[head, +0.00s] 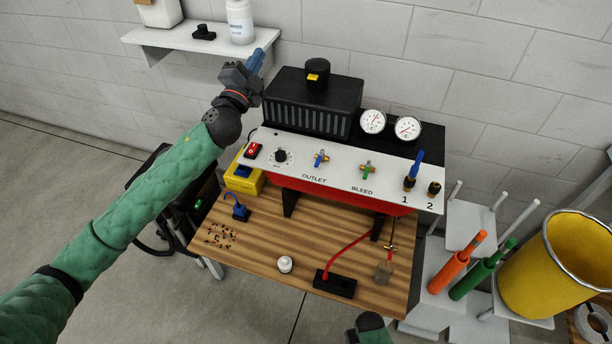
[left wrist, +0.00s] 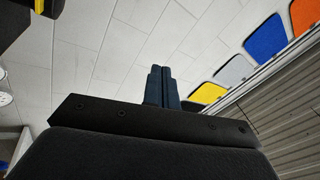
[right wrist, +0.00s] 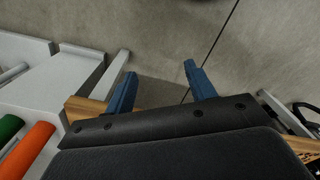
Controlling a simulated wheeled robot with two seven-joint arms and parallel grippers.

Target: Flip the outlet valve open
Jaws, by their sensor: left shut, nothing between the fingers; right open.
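The outlet valve (head: 321,158) is a small brass valve with a blue handle on the white front panel (head: 300,148), above the word OUTLET. The handle's exact angle is too small to tell. A similar bleed valve (head: 367,169) with a green handle sits to its right. My left gripper (head: 258,58) is shut and empty, raised up and left of the outlet valve, near the wall shelf. Its closed blue fingers also show in the left wrist view (left wrist: 161,85). My right gripper (right wrist: 160,82) is open and empty, pointing at the floor; its fingers are not seen in the head view.
The black box (head: 312,102) with a knob on top and two gauges (head: 390,124) stand behind the panel. The wall shelf (head: 208,40) is close to my left gripper. The wooden bench (head: 262,246) holds a white jar, a black block and a red hose. A yellow bin (head: 555,265) stands right.

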